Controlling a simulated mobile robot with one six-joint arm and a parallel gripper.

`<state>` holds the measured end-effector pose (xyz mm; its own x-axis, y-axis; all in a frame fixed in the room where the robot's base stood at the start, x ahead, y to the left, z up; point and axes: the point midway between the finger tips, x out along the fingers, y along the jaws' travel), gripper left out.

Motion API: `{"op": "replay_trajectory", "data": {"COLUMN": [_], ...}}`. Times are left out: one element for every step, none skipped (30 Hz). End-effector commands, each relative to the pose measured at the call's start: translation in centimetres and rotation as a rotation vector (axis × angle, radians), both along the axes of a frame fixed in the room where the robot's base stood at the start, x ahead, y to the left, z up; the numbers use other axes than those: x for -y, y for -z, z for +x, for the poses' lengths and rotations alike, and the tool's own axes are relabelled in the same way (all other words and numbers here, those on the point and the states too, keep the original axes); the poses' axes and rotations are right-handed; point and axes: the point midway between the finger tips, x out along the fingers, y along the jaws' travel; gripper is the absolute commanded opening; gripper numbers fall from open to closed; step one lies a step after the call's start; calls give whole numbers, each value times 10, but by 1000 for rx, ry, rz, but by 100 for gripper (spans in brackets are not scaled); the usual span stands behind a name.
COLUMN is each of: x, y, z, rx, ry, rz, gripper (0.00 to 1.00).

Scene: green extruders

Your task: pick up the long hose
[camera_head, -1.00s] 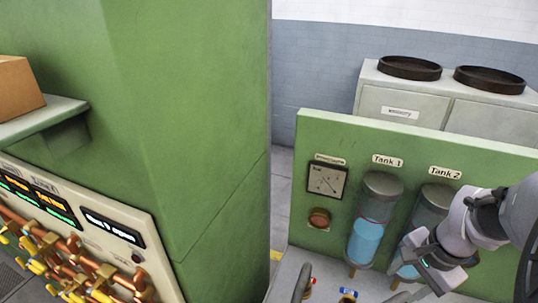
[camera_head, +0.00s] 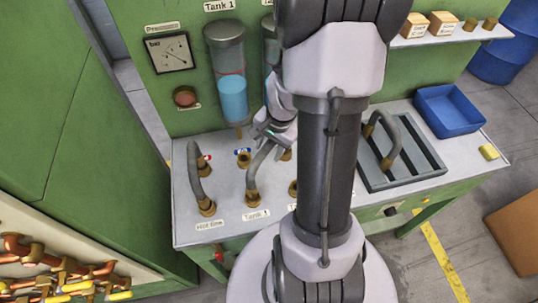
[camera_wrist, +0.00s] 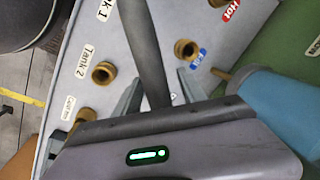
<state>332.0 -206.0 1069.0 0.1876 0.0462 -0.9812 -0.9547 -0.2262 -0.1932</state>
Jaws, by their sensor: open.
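Three grey hoses with brass ends show in the head view; which one is the long hose I cannot tell for sure. One hose (camera_head: 195,178) arches up from the "Hot line" fitting at the left. A middle hose (camera_head: 258,165) rises from the "Tank 1" fitting toward my gripper (camera_head: 268,137); its far end is hidden. A shorter-looking curved hose (camera_head: 384,128) is at the grey tray. In the wrist view, my gripper (camera_wrist: 160,97) is open, with a dark grey hose (camera_wrist: 146,48) running between its fingers. Contact with the fingers is unclear.
The Tank 1 cylinder (camera_head: 228,75) stands close behind. The slotted tray (camera_head: 418,165) and a blue bin (camera_head: 449,109) are to the right. My arm hides the middle.

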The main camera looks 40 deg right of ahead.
Motion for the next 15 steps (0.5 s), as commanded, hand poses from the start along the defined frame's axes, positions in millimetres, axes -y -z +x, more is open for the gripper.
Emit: {"op": "replay_trajectory", "data": {"x": [0, 0, 0, 0, 0, 0, 0, 0, 0, 0, 0, 0, 0, 0, 0], "y": [3, 4, 3, 3, 2, 2, 2, 2, 2, 2, 2, 2, 2, 2, 2], "z": [0, 1, 1, 1, 1, 1, 1, 1, 1, 1, 1, 1, 1, 1, 1], "rx": [0, 0, 1, 1, 1, 1, 1, 1, 1, 1, 1, 1, 1, 1, 1], "ry": [0, 0, 0, 0, 0, 0, 0, 0, 0, 0, 0, 0, 0, 0, 0], "rz": [0, -1, -1, -1, -1, -1, -1, -1, -1, -1, -1, -1, -1, -1, -1], "gripper": [49, 49, 49, 49, 49, 49, 47, 41, 33, 27, 21, 13, 7, 2, 0]}}
